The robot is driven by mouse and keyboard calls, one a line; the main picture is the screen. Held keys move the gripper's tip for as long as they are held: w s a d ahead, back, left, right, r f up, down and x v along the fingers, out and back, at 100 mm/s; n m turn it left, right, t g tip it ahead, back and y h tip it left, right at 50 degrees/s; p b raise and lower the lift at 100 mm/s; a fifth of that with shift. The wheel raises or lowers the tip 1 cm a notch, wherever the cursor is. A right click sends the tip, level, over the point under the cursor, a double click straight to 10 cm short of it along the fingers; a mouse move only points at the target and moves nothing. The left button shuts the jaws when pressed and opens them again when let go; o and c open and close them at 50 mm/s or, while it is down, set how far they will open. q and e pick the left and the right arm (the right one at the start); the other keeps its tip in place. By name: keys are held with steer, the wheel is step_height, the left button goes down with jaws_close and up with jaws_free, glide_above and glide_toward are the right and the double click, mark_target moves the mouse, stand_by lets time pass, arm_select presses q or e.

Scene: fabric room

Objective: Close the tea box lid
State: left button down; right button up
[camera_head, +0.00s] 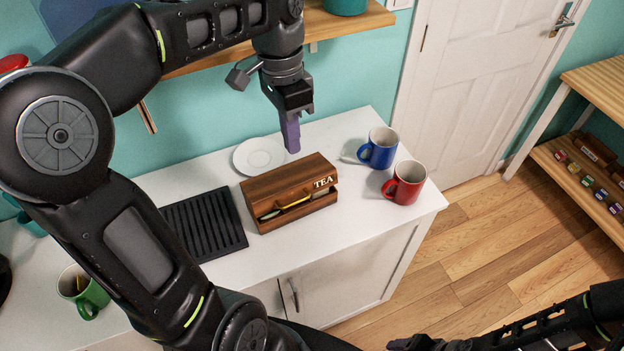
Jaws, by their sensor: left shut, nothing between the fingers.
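The wooden tea box (290,181) with white "TEA" lettering stands on the white counter. Its lid (285,178) is low over the box, and a narrow gap shows along the front edge, with something yellow and pale visible there. My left gripper (292,148) points down with its fingers shut and empty, at the back edge of the box in the picture; whether it touches the lid I cannot tell. My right gripper (405,343) is low at the bottom right, dark and partly cut off, away from the box; its fingers are not clear.
A blue mug (380,148) and a red mug (405,183) stand right of the box. A white plate (258,156) lies behind it and a black ribbed tray (208,222) to its left. A green mug (88,290) is far left. A wooden shelf (345,22) hangs above.

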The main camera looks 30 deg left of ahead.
arm_select(q)
steer(key=b, duration=0.4)
glide_toward(297, 201)
steer(key=f, duration=0.1)
steer(key=f+p, duration=0.1)
steer(key=f, duration=0.1)
steer(key=f+p, duration=0.1)
steer(key=f, duration=0.1)
steer(key=shift+s+d+f, duration=0.1)
steer(key=shift+d+f, duration=0.1)
steer(key=shift+d, duration=0.05)
steer(key=shift+d+f, duration=0.1)
steer(key=shift+f, duration=0.6)
